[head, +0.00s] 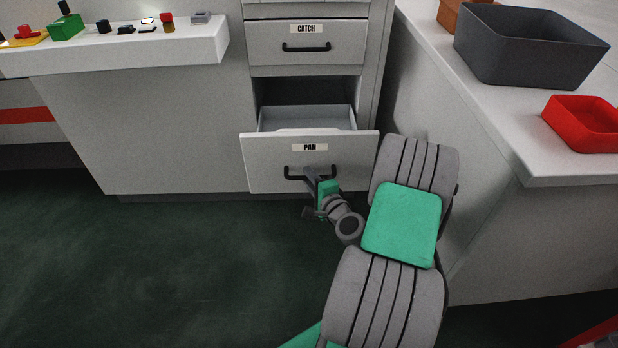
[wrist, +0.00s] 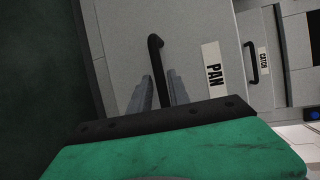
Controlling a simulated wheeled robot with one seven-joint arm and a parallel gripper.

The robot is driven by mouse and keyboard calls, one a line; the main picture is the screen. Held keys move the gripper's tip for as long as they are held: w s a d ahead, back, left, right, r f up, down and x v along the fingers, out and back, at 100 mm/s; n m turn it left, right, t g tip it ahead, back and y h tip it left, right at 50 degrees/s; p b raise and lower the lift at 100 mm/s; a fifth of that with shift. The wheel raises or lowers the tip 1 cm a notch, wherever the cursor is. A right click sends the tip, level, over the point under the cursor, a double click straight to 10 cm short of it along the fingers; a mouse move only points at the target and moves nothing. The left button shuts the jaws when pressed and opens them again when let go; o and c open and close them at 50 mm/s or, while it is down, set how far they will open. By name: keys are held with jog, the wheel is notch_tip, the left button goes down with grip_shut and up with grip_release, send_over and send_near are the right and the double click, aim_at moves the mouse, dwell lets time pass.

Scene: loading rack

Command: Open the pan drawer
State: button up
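The pan drawer (head: 265,160) is pulled partway out of the cabinet, and its pale inside shows behind the front. Its front carries a PAN label and a black bar handle (head: 292,175). In the wrist view the handle (wrist: 156,55) runs down between the two grey fingers of my gripper (wrist: 159,88), which sit close on either side of it. My gripper (head: 311,178) is shut on the handle.
The shut CATCH drawer (head: 337,57) is directly above. A counter on the right bears a dark bin (head: 520,60) and a red tray (head: 585,125). A white shelf (head: 180,50) with small items is at the left. The green floor (head: 160,260) is clear at the left.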

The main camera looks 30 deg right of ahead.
jog(key=shift+o, duration=0.9)
jog(key=shift+d, duration=0.2)
jog(key=shift+r, duration=0.1)
jog(key=shift+s, duration=0.2)
jog(key=p+v, duration=0.1)
jog(key=v, duration=0.6)
jog(key=shift+s, duration=0.25)
jog(key=shift+a, duration=0.1)
